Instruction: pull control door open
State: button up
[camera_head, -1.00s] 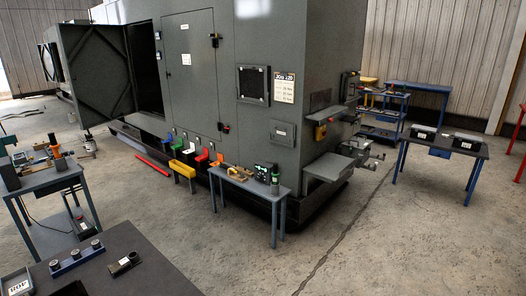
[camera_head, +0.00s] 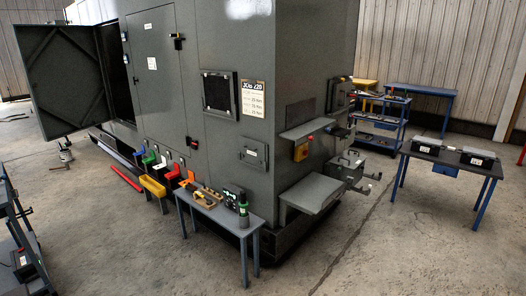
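A large dark grey enclosure (camera_head: 225,150) stands ahead. A tall closed door (camera_head: 160,75) with a black handle (camera_head: 178,41) near its upper right is in its front face. Left of it, a wide door panel (camera_head: 66,82) with cross bracing stands swung open beside a dark opening. A small square hatch (camera_head: 254,152) with a dark latch sits shut, low near the front corner. I cannot tell which of these is the control door. My gripper is not in view.
A small table (camera_head: 222,212) with tools stands against the enclosure, beside a yellow bin (camera_head: 153,187). Grey shelves (camera_head: 314,194) jut from the right face. A blue-legged table (camera_head: 447,158) with two black cases stands right. The concrete floor (camera_head: 130,250) in front is clear.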

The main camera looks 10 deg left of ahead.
aim_at(157, 67)
jog(key=i+j+u, duration=0.2)
jog(key=i+u, duration=0.2)
jog(key=i+j+u, duration=0.1)
jog(key=i+u, duration=0.25)
jog(key=i, duration=0.15)
jog(key=i+u, duration=0.4)
jog(key=i+l+u, duration=0.25)
jog(key=i+u, duration=0.15)
jog(key=i+j, duration=0.1)
jog(key=i, duration=0.55)
jog(key=i+z, duration=0.1)
jog(key=i, duration=0.5)
jog(key=i+j, duration=0.2)
jog(key=i, duration=0.45)
jog(key=i+z, duration=0.3)
jog(key=i+j+z, duration=0.25)
jog(key=i, duration=0.2)
jog(key=i+j+u, duration=0.3)
jog(key=i+u, duration=0.6)
jog(key=i, duration=0.2)
jog(key=i+j+z, duration=0.2)
jog(key=i, duration=0.4)
jog(key=i+j+z, duration=0.2)
jog(key=i, duration=0.35)
jog(key=i+j+z, duration=0.2)
jog(key=i+j, duration=0.2)
jog(key=i, duration=0.15)
